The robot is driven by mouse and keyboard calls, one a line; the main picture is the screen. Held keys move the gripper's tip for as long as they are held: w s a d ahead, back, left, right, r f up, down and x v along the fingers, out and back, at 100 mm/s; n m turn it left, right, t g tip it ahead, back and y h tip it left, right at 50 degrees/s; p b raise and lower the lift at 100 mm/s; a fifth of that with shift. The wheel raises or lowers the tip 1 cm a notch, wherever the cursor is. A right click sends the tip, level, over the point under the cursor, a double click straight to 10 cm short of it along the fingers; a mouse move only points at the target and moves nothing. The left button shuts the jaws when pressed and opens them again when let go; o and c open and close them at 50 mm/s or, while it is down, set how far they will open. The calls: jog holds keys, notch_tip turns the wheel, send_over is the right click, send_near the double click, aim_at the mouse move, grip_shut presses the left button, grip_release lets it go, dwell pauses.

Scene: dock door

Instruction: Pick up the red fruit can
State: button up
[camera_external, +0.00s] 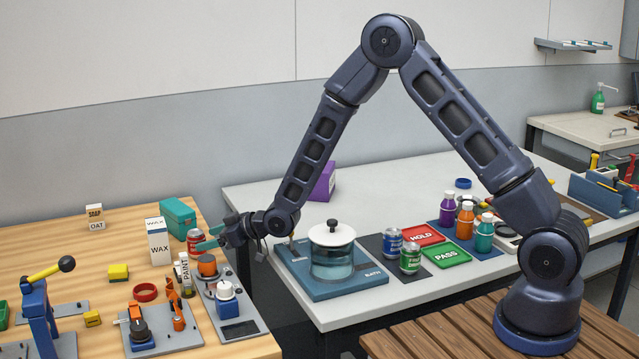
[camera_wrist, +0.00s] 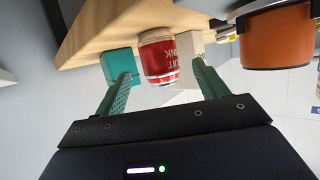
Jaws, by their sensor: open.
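The red fruit can (camera_external: 194,240) stands on the wooden table, in front of a teal box and right of the WAX box. My gripper (camera_external: 212,238) is open and empty, close to the can from the right. In the wrist view my gripper (camera_wrist: 160,72) shows a clear gap between its fingers. The can's far side is hidden.
The teal box (camera_external: 178,217) and WAX box (camera_external: 158,241) stand close by the can. A gap separates the wooden table from the white bench (camera_external: 345,315).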

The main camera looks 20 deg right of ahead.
aim_at(194, 243)
jog(key=shift+x, duration=2.65)
jog(key=shift+c, duration=0.2)
jog(key=c, duration=1.1)
